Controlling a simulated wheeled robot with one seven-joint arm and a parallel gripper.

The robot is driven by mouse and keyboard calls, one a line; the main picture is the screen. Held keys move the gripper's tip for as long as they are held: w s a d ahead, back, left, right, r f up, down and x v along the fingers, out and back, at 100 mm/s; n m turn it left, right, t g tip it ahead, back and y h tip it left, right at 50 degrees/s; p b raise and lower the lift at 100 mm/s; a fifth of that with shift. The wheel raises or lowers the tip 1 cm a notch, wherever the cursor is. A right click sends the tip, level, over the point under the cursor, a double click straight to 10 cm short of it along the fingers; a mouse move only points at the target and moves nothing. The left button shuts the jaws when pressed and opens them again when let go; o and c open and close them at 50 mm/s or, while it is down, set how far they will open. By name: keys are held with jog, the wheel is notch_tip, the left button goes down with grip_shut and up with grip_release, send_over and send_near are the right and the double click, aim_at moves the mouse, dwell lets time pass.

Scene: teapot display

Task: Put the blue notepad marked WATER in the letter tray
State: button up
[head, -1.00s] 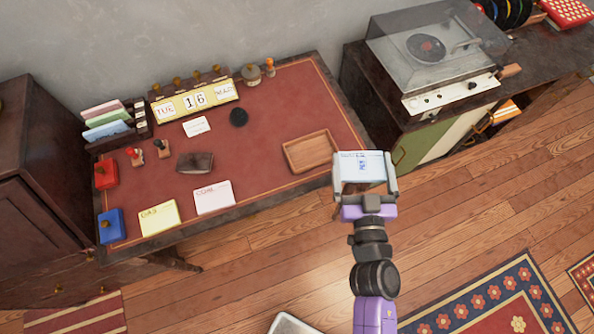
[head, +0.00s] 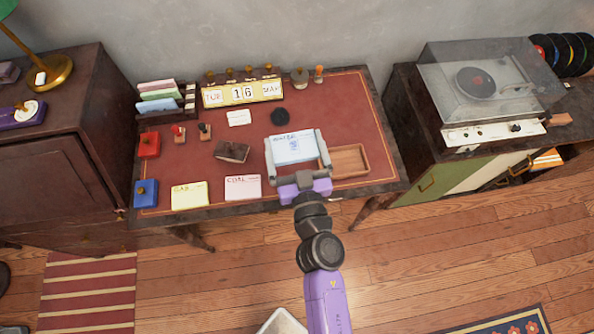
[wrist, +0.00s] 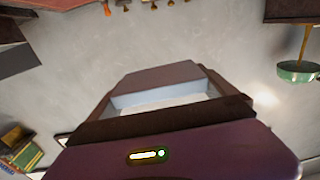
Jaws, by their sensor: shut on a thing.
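The pale blue notepad (head: 294,149) has faint blue writing across its top and a blue mark in the middle. I cannot clearly read the word. My gripper (head: 297,141) is shut on it, with one finger at each side edge. The notepad appears above the red desk top, overlapping the left part of the wooden letter tray (head: 352,162) in the head view. Its exact height is unclear. The visible part of the tray is empty. In the wrist view, the notepad's pale surface (wrist: 160,98) shows between the dark fingers.
The desk (head: 345,98) also holds a yellow notepad (head: 189,195), a pink notepad (head: 243,188), a brown wallet-like object (head: 232,152), stamps, ink pads and a date calendar (head: 243,93). A record player (head: 490,95) stands on the cabinet to the right.

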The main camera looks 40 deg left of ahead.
jog(key=shift+w+d+f, duration=0.15)
jog(key=shift+w+f, duration=0.05)
jog(key=shift+f, duration=0.1)
jog(key=shift+f, duration=0.1)
notch_tip(320, 180, down, 14)
jog(key=b, duration=1.3)
jog(key=shift+f, duration=0.25)
jog(key=shift+f+b, duration=1.8)
jog(key=shift+f, duration=0.7)
jog(key=shift+f, duration=0.1)
jog(key=shift+f, duration=0.1)
jog(key=o, duration=1.1)
jog(key=shift+c, duration=0.2)
jog(key=shift+f+b, duration=0.1)
jog(key=shift+b, duration=0.3)
